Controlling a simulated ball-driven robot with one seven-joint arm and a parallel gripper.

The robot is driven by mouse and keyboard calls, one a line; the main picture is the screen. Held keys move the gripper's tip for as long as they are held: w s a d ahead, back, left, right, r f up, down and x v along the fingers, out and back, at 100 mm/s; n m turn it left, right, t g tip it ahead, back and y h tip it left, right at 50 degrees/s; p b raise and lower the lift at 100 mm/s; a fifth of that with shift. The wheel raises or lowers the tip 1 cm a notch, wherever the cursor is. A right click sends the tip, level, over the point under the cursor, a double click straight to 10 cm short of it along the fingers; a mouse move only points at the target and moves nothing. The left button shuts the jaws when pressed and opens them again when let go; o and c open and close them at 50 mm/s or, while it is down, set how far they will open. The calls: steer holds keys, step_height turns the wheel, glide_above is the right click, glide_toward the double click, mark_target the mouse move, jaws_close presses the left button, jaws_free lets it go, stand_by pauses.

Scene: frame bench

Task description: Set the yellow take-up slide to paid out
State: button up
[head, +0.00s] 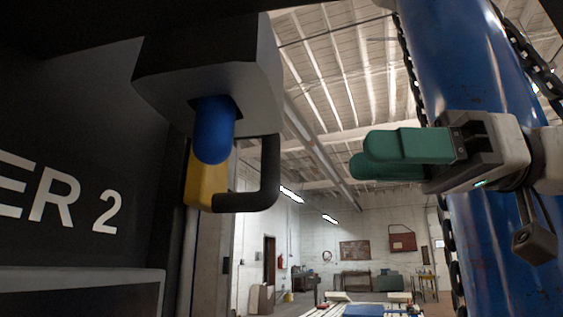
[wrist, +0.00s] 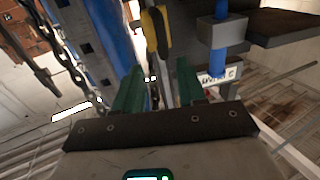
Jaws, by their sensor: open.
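The yellow take-up slide (head: 207,182) is a block with a dark bar handle (head: 268,172) at its right side. It sits under a grey housing (head: 225,85) with a rounded blue part (head: 214,130) in front of it. Its setting cannot be read. My gripper (head: 366,156) has green fingers, is open and empty, and is to the right of the slide, apart from the handle. In the wrist view the yellow slide (wrist: 157,30) shows beyond my open fingers (wrist: 160,75), with the blue part (wrist: 218,60) to its right.
A dark panel (head: 85,170) lettered "ER 2" fills the left. A thick blue post (head: 462,60) with hanging chains (wrist: 62,50) stands close by, behind my gripper in the head view. Open air lies between my gripper and the handle. Benches stand far back in the workshop.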

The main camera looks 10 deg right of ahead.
mark_target(271, 191)
steer(key=a, duration=0.3)
steer(key=w+a, duration=0.1)
steer(key=a, duration=0.6)
steer(key=shift+w+a+r, duration=0.2)
steer(key=shift+w+a, duration=0.1)
steer(key=shift+a, duration=0.1)
jaws_close()
